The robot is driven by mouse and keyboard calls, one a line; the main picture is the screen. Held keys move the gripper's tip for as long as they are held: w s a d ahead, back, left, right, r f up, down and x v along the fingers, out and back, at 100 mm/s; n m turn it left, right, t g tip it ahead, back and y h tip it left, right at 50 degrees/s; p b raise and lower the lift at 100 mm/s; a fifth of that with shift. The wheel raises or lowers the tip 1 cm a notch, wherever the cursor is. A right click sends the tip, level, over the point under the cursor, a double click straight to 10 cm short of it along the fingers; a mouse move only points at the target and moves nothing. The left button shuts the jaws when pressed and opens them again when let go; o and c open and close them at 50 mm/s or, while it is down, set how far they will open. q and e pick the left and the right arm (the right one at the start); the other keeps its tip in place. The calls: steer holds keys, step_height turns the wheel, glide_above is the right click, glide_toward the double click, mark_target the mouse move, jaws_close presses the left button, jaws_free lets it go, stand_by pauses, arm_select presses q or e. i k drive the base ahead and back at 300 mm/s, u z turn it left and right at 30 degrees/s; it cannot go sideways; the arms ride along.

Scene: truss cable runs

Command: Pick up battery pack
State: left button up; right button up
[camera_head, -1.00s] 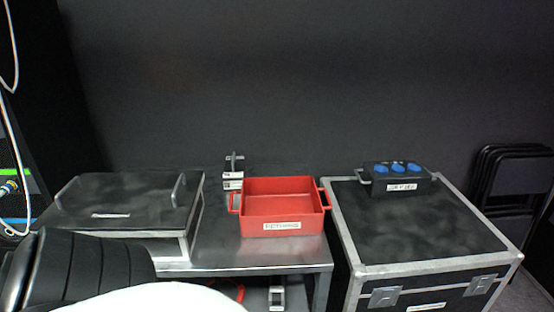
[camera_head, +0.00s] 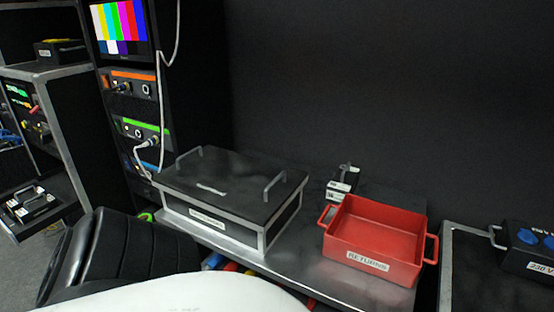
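No label that I can read says battery pack. A small dark block with white labels and a handle on top (camera_head: 343,184) stands on the metal bench, behind the left corner of the red tray, which partly hides it. Dark boxes with handles and white labels (camera_head: 34,204) sit low at the far left. I cannot tell which of these is the battery pack. Neither of my grippers is in view.
The red tray (camera_head: 374,240), marked RETURNS, looks empty on the bench (camera_head: 300,262). A lidded black case (camera_head: 232,188) stands left of it. A rack with a colour-bar screen (camera_head: 119,28) and a hanging cable is behind. A 230 V box (camera_head: 528,246) sits at right.

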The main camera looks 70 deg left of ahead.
mark_target(345, 181)
steer(key=u, duration=2.3)
